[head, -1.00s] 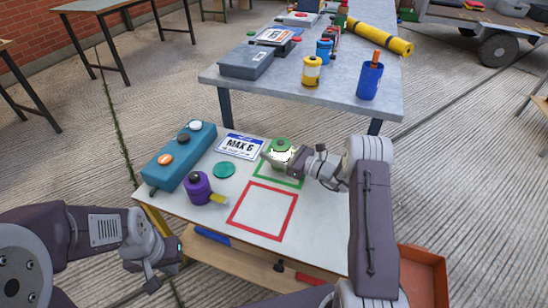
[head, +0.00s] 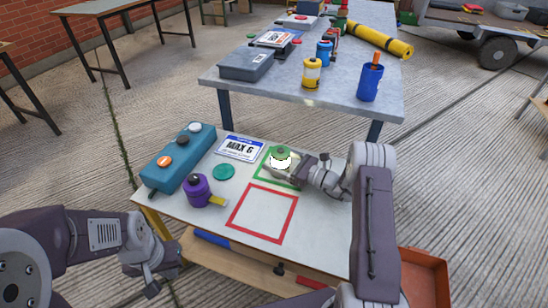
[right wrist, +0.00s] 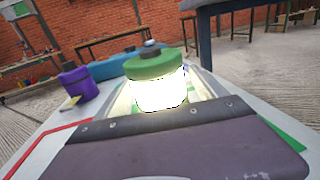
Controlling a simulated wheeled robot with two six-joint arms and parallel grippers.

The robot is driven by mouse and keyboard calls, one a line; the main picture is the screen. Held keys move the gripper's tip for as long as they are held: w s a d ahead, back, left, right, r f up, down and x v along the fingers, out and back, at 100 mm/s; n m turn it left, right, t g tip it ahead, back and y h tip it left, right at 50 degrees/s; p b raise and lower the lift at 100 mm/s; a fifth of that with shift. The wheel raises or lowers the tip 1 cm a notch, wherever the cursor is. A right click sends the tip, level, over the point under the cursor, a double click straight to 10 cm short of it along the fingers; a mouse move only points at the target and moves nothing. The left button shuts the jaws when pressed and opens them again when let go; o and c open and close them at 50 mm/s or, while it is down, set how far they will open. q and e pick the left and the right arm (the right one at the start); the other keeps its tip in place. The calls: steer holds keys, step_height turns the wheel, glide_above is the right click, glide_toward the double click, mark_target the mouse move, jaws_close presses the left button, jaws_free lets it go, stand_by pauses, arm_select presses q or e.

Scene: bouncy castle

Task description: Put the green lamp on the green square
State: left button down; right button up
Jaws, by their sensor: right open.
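The green lamp (head: 281,159), with a green cap and a bright glowing body, stands upright inside the green square outline (head: 259,168) on the low white table. It also shows in the right wrist view (right wrist: 158,80). My right gripper (head: 279,174) is open, low beside the lamp, with its fingers reaching along the lamp's sides. The gripper and wrist hide part of the square's near and right sides. My left gripper (head: 153,287) hangs off the table's front left, away from the lamp; its jaws are too unclear to read.
On the low table are a red square outline (head: 236,207), a purple canister (head: 197,191), a teal disc (head: 223,171), a teal box with knobs (head: 180,158) and a MAX 6 plate (head: 240,148). A grey table (head: 285,86) with several objects stands behind.

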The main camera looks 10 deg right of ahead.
steer(key=p+v, duration=0.2)
steer(key=v, duration=0.8)
steer(key=shift+s+d+r, duration=0.1)
steer(key=shift+s, duration=0.05)
